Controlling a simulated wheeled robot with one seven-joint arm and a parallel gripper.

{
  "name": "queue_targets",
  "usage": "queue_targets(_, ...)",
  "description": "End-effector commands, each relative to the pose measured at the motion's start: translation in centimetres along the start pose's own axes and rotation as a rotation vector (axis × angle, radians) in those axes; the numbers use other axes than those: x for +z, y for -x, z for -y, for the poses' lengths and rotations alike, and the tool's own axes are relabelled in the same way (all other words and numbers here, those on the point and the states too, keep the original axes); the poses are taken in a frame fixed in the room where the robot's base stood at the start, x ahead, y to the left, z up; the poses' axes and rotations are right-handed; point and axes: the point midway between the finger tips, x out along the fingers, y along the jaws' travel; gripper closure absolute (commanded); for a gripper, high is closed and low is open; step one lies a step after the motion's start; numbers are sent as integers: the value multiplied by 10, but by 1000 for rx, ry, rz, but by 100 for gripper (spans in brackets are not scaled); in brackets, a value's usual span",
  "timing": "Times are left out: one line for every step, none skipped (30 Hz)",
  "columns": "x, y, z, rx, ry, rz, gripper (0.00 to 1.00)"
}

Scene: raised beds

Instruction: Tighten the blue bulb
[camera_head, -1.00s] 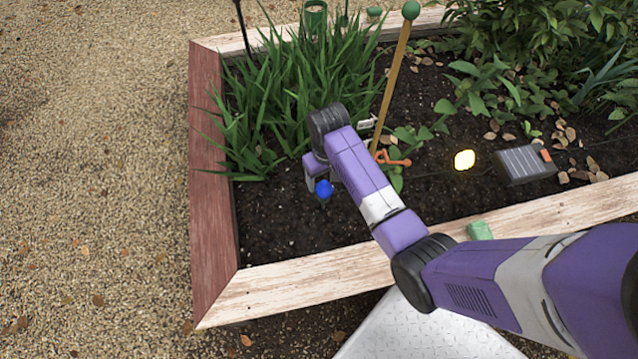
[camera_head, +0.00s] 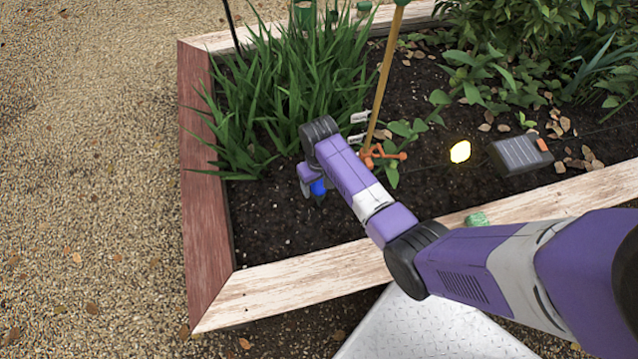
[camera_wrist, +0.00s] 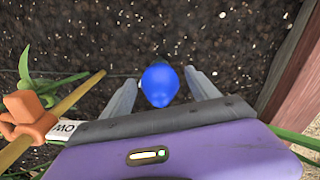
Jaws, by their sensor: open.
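The blue bulb (camera_head: 318,187) sits low over the dark soil near the left front of the raised bed. It also shows in the wrist view (camera_wrist: 160,84), between the two grey fingers of my gripper (camera_wrist: 161,95). The fingers stand apart, with a visible gap on the bulb's right side and a narrower one on its left. In the head view my gripper (camera_head: 309,184) is beside the bulb and partly hidden by my own wrist. The bulb's socket is hidden.
A wooden stake (camera_head: 384,75) with an orange clip (camera_head: 384,155) stands right of my wrist. Grassy leaves (camera_head: 290,95) rise behind. The bed's red-brown left board (camera_head: 207,200) is close.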

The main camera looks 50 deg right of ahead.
Motion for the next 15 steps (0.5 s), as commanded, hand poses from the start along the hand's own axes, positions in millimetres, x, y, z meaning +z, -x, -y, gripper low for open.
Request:
queue_targets(0,0,0,0,0,0,31)
queue_targets(0,0,0,0,0,0,33)
queue_targets(0,0,0,0,0,0,41)
queue_targets(0,0,0,0,0,0,46)
queue_targets(0,0,0,0,0,0,52)
queue_targets(0,0,0,0,0,0,60)
queue_targets(0,0,0,0,0,0,66)
queue_targets(0,0,0,0,0,0,72)
queue_targets(0,0,0,0,0,0,80)
queue_targets(0,0,0,0,0,0,86)
queue_targets(0,0,0,0,0,0,92)
queue_targets(0,0,0,0,0,0,93)
queue_targets(0,0,0,0,0,0,93)
queue_targets(0,0,0,0,-1,0,93)
queue_targets(0,1,0,0,-4,0,93)
